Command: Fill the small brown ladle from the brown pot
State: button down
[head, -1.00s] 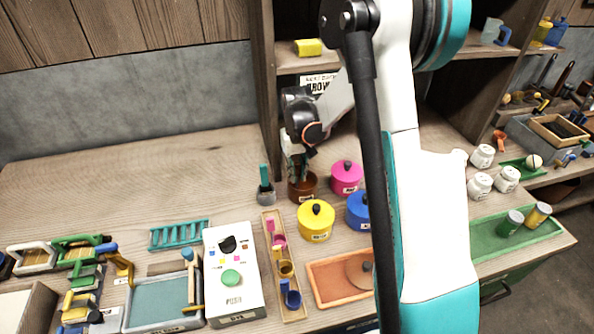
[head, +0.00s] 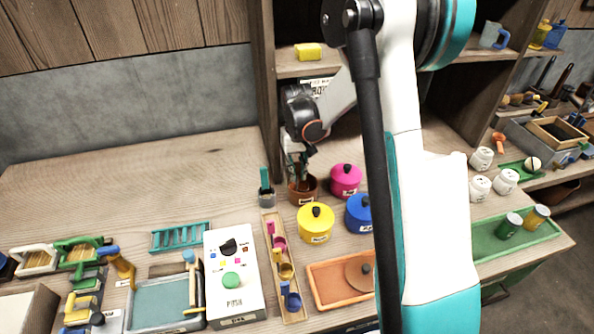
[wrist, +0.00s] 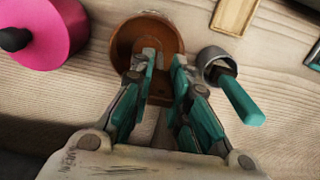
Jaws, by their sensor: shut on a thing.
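The brown pot (head: 310,195) stands open on the bench; it also shows in the wrist view (wrist: 125,45). My gripper (head: 300,170) points down over the pot's mouth, its fingertips (wrist: 163,62) at the opening. It is shut on the small brown ladle, which is mostly hidden between the fingers and inside the pot. I cannot see whether the ladle's bowl holds anything. A brown lid with a dark knob (head: 360,272) lies on the orange tray (head: 325,292).
A grey cup with a teal-handled tool (head: 266,192) stands close left of the pot. The pink pot (head: 345,180), yellow pot (head: 316,228) and blue pot (head: 358,215) are nearby. A narrow rack (head: 268,228) holds pink, yellow and blue ladles. The back left bench is clear.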

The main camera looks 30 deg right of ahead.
jog(key=shift+r+p, duration=1.75)
jog(key=shift+r, duration=1.4)
